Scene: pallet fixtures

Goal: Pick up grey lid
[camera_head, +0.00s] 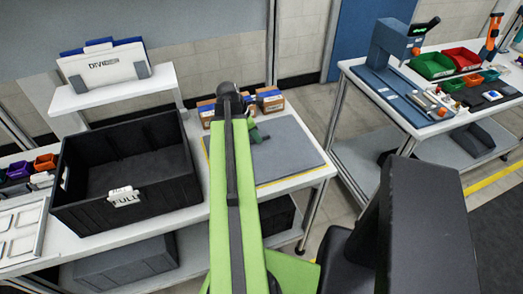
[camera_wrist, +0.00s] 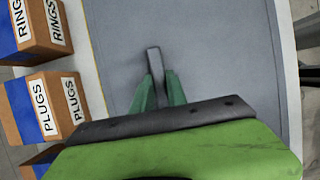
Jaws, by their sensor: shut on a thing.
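My gripper (camera_wrist: 160,82) has green fingers and points over the grey mat in the wrist view. Its fingers are shut on a narrow grey piece (camera_wrist: 153,62), which looks like the grey lid seen on edge. The piece sticks out a little past the fingertips, and the rest is hidden between the fingers. In the head view my gripper (camera_head: 257,134) shows just right of my green arm, over the grey mat (camera_head: 290,150). The lid cannot be made out there. Whether it touches the mat is unclear.
Cardboard boxes marked PLUGS (camera_wrist: 45,105) and RINGS (camera_wrist: 38,28) stand left of the mat in the wrist view. A large black bin (camera_head: 175,195) labelled FULL stands left of my arm. A second table (camera_head: 350,70) with red and green bins is at the right.

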